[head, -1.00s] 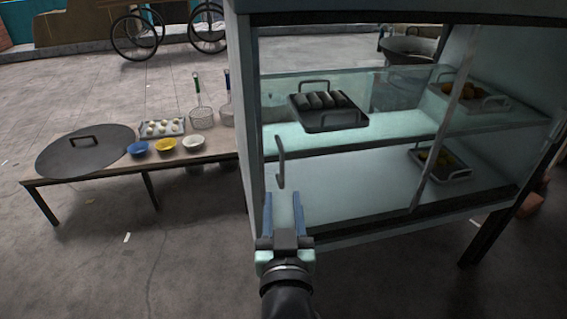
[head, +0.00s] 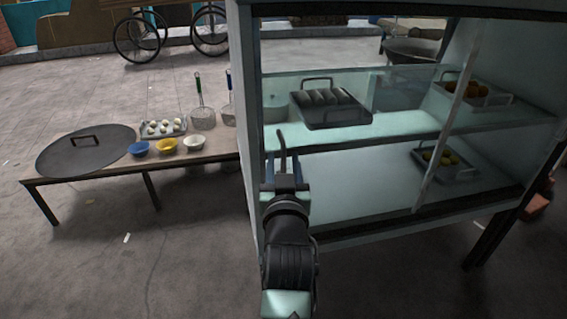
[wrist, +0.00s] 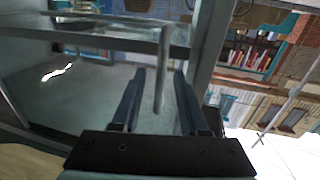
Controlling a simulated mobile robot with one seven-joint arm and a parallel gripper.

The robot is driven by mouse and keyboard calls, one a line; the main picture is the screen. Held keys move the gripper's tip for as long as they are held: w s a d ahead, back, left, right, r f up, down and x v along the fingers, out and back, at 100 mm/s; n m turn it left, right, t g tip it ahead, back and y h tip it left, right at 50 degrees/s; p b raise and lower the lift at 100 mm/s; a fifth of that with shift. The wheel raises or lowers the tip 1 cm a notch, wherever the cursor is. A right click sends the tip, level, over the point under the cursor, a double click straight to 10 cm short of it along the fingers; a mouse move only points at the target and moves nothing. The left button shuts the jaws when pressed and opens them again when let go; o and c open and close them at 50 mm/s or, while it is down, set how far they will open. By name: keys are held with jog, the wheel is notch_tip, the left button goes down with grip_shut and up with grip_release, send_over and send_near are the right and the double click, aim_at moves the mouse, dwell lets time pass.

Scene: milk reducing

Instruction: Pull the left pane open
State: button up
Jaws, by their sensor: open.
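The glass cabinet's left pane (head: 345,195) covers the left part of its front and appears closed. Its upright bar handle (head: 282,148) is near the pane's left edge. In the wrist view the handle (wrist: 163,75) runs between my two fingers, with a visible gap on each side. My gripper (head: 284,167) is open at the handle's lower part, which it partly hides in the head view. The open fingers (wrist: 160,78) also show in the wrist view. I cannot tell whether either finger touches the handle.
Inside the cabinet, a tray of dark items (head: 330,107) is on the upper shelf and trays with round food stand at the right. A low table (head: 200,161) to the left holds bowls, a lid and strainers. The floor (head: 100,265) in front is clear.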

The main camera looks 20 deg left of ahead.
grip_shut()
dwell(1.3)
